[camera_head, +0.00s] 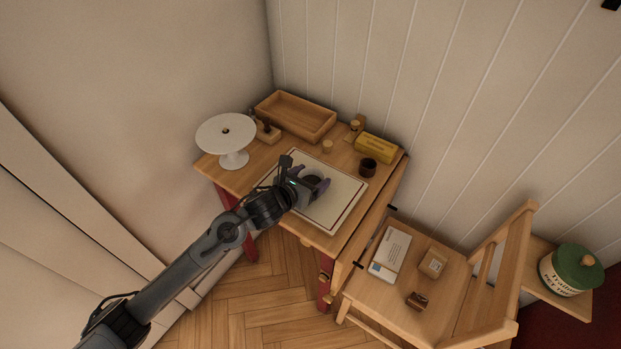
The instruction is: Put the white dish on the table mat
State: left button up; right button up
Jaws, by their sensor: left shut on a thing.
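A white pedestal dish (226,135) stands upright at the left end of the wooden table, beside the mat. The pale table mat (341,212) with a dark border line lies flat on the table. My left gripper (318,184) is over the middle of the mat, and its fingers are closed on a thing. It looks small and dark, but I cannot make out what it is or whether it touches the mat. My right gripper is not in view.
A wooden tray (295,117), a yellow box (376,148) and a dark cup (368,167) stand along the table's back. A chair (390,289) with small items on its seat is at the right. A green-lidded jar (571,270) stands beyond it.

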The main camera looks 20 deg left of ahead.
pick_arm(q)
jog(key=shift+f, duration=0.15)
jog(key=o, duration=1.1)
jog(key=shift+c, duration=0.2)
